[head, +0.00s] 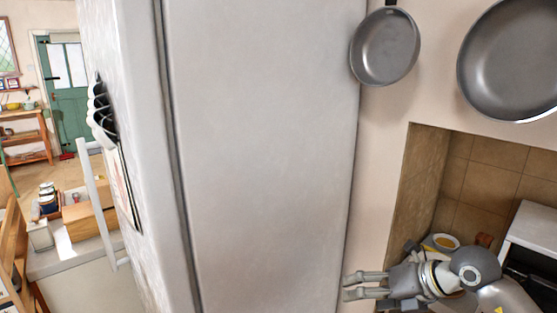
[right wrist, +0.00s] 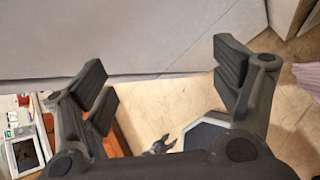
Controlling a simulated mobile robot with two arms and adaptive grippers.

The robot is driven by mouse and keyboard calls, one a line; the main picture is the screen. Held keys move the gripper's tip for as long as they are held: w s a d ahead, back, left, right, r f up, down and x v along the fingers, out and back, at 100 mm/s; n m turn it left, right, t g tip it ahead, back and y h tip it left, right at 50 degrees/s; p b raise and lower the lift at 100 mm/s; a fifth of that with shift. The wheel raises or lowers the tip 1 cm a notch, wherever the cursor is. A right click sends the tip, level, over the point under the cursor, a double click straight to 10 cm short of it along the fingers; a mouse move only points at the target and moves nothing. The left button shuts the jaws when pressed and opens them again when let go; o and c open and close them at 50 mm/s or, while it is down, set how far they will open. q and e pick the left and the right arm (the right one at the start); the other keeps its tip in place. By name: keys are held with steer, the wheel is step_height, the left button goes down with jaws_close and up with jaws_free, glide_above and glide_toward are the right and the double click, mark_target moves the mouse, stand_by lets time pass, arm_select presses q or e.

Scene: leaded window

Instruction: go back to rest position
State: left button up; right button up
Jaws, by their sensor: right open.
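My right gripper (head: 350,286) shows at the lower right of the head view, in front of the wall edge between the tall white fridge (head: 265,150) and the tiled alcove. Its fingers point left toward the fridge side. In the right wrist view its two fingers (right wrist: 165,88) are wide apart with nothing between them. Beyond them are a pale flat surface and the floor (right wrist: 160,105). My left gripper does not show in the head view. A small dark claw-like shape low in the right wrist view is too unclear to name.
Two pans (head: 385,47) (head: 508,60) hang on the wall at the upper right. A tiled alcove (head: 480,175) holds a white stove (head: 532,225). At the left are a counter (head: 75,258) with a wooden box (head: 88,220), and a green door (head: 68,90) further back.

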steer(key=s+a+r+m+t+y, duration=0.4)
steer(key=a+r+m+t+y, duration=0.15)
steer(key=a+r+y, duration=0.5)
steer(key=w+d+f+m+t+h, duration=0.1)
steer(key=d+f+m+t+h, duration=0.3)
steer(key=d+m+t+h, duration=1)
step_height(320, 180, down, 9)
steer(key=s+d+m+g+h, duration=0.3)
steer(key=m+g+h, duration=0.3)
steer(key=m+g, duration=0.45)
steer(key=s+f+m+g, duration=0.45)
steer(key=s+f, duration=0.55)
steer(key=f, duration=0.3)
steer(key=s+a+f+g+y, duration=0.1)
steer(key=s+a+f+g, duration=0.15)
steer(key=s, duration=0.35)
steer(key=s+a+f+g+y, duration=0.1)
steer(key=s+a+f+g, duration=0.2)
steer(key=s, duration=0.4)
step_height(320, 180, down, 27)
steer(key=s+d+g, duration=0.1)
steer(key=s+g, duration=0.1)
steer(key=g, duration=0.1)
steer(key=s+d+f+g, duration=0.1)
steer(key=s+d+f, duration=0.2)
steer(key=s+f, duration=1.3)
